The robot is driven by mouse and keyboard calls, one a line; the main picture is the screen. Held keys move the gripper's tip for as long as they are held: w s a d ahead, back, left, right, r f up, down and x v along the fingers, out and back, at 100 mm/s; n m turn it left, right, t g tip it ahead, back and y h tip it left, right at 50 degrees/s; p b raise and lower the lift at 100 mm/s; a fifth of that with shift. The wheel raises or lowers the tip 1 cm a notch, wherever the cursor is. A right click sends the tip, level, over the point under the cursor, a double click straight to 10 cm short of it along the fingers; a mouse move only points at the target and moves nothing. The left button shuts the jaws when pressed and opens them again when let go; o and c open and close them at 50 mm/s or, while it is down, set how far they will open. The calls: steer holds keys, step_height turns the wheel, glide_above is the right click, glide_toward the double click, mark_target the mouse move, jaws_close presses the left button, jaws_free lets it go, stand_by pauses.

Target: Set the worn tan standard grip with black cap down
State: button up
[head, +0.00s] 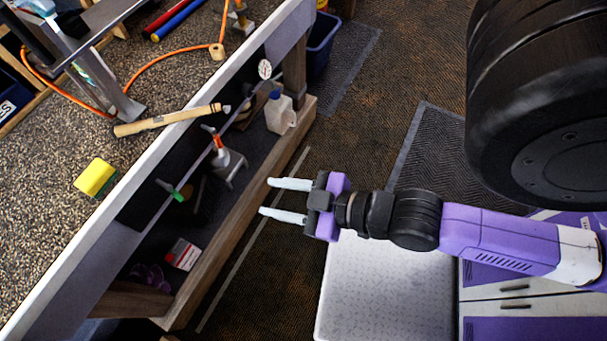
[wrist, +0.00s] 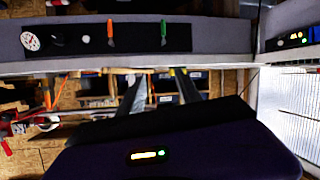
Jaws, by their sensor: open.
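A long tan tapered piece, which looks like the worn tan grip (head: 165,121), lies on the speckled bench top (head: 50,185) close to its pale front edge in the head view. Dark bands show near its right end; I cannot clearly make out a black cap. My gripper (head: 265,196) is open and empty, with its two pale fingers spread. It is to the right of the bench and apart from the grip.
A yellow-green sponge (head: 96,178) lies near the bench edge. An orange hose (head: 150,68) and red and blue rods lie farther back. The bench's dark front panel carries an orange handle and a green handle (head: 173,192). A white jug (head: 280,112) stands on the lower shelf.

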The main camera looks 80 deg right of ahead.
steer(key=s+a+r+t+y, duration=0.1)
steer(key=s+a+r, duration=0.2)
steer(key=s+r, duration=0.1)
steer(key=shift+s+a+r+m+y, duration=0.15)
steer(key=shift+s+a+m+y, duration=0.2)
steer(key=shift+s, duration=0.45)
steer(key=shift+f, duration=0.2)
stand_by(0.4)
